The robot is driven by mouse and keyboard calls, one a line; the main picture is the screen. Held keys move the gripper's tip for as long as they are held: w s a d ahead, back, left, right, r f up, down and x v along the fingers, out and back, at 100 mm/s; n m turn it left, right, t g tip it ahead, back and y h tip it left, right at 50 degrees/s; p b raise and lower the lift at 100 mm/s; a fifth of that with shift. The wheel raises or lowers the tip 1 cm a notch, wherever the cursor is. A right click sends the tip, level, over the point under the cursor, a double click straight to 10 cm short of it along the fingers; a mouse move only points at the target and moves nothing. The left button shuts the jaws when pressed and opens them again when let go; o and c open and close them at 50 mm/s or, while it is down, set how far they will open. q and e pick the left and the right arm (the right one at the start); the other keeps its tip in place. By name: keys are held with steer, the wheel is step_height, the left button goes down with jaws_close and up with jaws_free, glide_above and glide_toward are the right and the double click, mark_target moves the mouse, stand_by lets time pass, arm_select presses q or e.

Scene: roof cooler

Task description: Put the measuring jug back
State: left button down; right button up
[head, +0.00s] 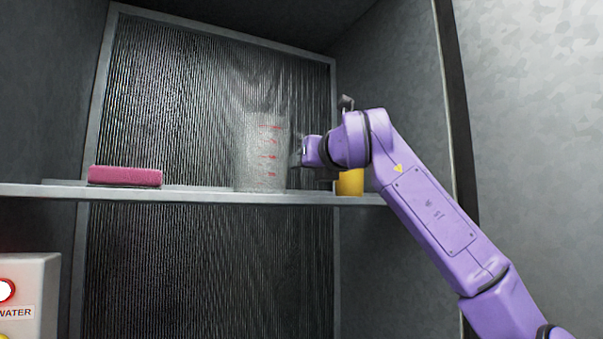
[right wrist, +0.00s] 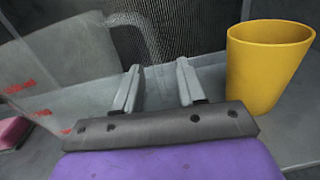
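The clear measuring jug (head: 262,155) with red markings stands upright on the shelf (head: 215,198). In the right wrist view its see-through wall (right wrist: 70,75) fills the left side, and its curved handle (right wrist: 151,38) shows just beyond my fingertips. My right gripper (head: 298,154) is at the jug's right side. In the right wrist view the gripper (right wrist: 157,68) has its two fingers apart, with a clear gap between them. I cannot tell whether the lower handle reaches between the fingers. My left gripper is not in view.
A yellow cup (right wrist: 268,65) stands close to the right of my gripper; the head view shows it partly hidden (head: 351,183). A pink sponge (head: 125,176) lies on the shelf at left. A ribbed panel (head: 180,90) is behind. A white box (head: 30,285) is lower left.

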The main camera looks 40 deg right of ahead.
steer(key=b+v, duration=0.3)
steer(key=v, duration=0.5)
steer(key=shift+s+a, duration=0.2)
steer(key=shift+s, duration=0.15)
stand_by(0.9)
